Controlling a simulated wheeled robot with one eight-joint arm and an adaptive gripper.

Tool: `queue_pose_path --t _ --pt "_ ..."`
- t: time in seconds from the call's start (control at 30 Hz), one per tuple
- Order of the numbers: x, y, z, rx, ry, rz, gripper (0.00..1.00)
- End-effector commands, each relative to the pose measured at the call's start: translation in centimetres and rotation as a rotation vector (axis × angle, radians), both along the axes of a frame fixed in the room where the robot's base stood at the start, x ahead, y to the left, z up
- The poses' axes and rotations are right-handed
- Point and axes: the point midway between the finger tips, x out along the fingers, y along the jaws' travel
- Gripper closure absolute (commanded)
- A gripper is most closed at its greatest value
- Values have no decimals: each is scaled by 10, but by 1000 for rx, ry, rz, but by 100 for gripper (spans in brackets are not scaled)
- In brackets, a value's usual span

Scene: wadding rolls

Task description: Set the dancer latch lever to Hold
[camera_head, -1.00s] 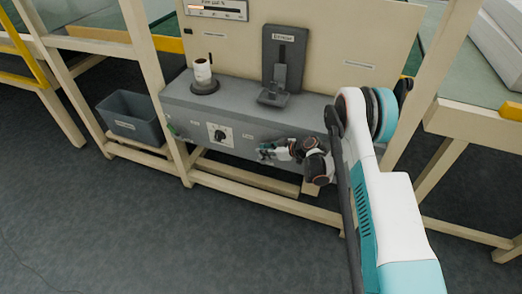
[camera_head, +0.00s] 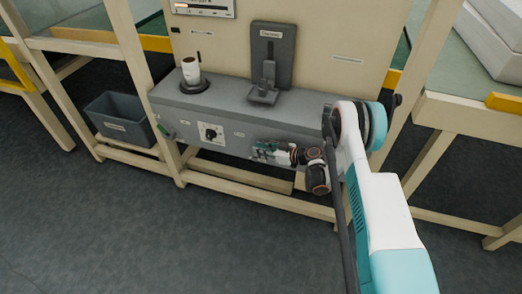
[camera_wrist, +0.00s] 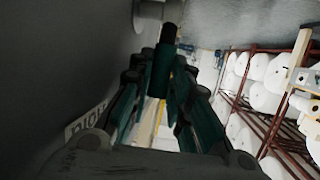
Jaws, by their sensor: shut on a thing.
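The dancer latch lever (camera_wrist: 169,34) shows in the wrist view as a dark upright handle with a black end, beside the grey box face. My gripper (camera_wrist: 163,80) has its dark green fingers closed around it. A pale label reading HOLD (camera_wrist: 86,122) is on the box face at the left of the wrist view. In the head view my gripper (camera_head: 262,151) is at the front face of the grey box (camera_head: 178,108), right of the black dial (camera_head: 211,133). The lever is hidden by the gripper there, so its exact setting cannot be told.
A white roll on a round base (camera_head: 192,72) and a dark upright bracket (camera_head: 272,48) stand on the box. A grey bin (camera_head: 119,117) sits at left. Wooden frame posts (camera_head: 415,75) flank the box. The floor in front is clear.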

Motion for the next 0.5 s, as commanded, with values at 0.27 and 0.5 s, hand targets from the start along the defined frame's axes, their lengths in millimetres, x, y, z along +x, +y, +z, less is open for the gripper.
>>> queue_pose_path --t 0.27,0.5 --pt "0 0 -1 -2 0 0 74" --pt "-3 -6 2 -2 1 -2 74"
